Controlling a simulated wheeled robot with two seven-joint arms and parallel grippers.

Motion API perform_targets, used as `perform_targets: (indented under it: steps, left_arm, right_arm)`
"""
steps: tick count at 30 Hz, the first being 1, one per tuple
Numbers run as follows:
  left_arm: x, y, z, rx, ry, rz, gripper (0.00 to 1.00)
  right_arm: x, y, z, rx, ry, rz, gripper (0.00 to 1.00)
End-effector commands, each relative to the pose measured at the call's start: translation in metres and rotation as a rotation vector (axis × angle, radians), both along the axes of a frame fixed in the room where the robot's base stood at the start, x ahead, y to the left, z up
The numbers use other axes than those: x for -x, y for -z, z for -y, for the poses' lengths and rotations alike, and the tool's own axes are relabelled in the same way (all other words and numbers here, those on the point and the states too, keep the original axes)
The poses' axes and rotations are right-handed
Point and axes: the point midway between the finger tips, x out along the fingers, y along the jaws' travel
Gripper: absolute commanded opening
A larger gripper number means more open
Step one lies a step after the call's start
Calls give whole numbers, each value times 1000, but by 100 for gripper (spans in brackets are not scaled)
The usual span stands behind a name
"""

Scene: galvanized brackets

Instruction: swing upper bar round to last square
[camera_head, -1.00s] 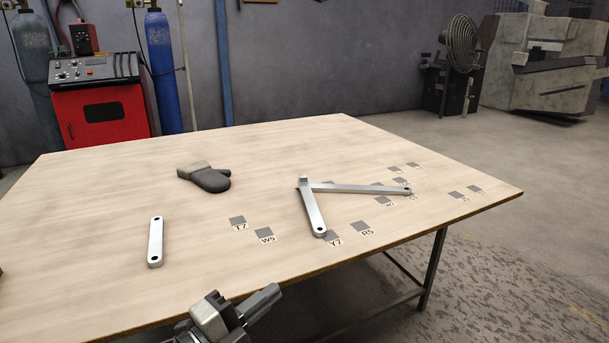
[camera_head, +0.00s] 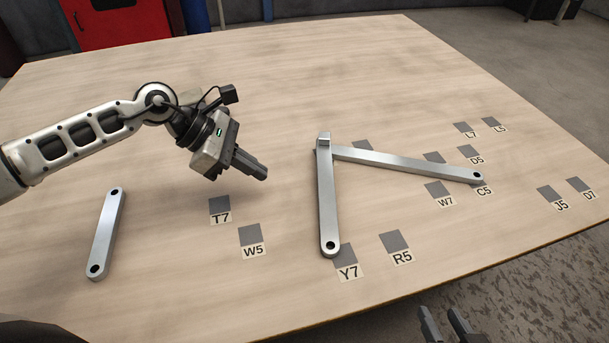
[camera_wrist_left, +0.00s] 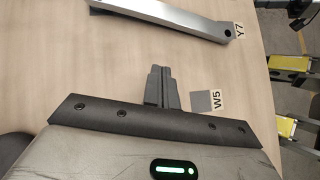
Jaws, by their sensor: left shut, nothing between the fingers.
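The other bar (camera_head: 405,163) runs right, ending at square C5 (camera_head: 482,191). My left gripper (camera_head: 262,174) is shut and empty, left of the joined bars and apart from them. In the left wrist view its closed fingers (camera_wrist_left: 160,75) point at the near bar (camera_wrist_left: 165,17). My right gripper (camera_head: 440,315) is open at the bottom edge.
Squares T7 (camera_head: 220,204), W5 (camera_head: 250,235), R5 (camera_head: 395,240), W7 (camera_head: 437,189), J5 (camera_head: 547,193) and D7 (camera_head: 579,184) lie around the bars, among several others. A loose silver bar (camera_head: 106,232) lies at left. The far table is clear.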

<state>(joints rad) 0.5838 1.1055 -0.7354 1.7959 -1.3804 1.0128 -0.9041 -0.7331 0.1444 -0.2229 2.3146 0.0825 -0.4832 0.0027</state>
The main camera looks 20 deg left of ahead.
Motion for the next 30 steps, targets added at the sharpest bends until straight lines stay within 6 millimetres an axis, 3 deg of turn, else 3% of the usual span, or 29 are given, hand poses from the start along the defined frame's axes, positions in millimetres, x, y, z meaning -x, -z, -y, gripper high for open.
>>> perform_targets:
  steps: [9, 18, 30]
  left_arm:
    - [-16, 48, 48, 5, 1, 0, 0]
    - [-27, 45, 80, 5, -1, 1, 0]
    - [-28, 45, 83, 4, -2, 1, 0]
  right_arm:
    - [3, 7, -1, 3, -2, -15, 36]
    - [0, 2, 0, 7, -7, -11, 36]
    - [-1, 2, 0, 8, -8, -6, 36]
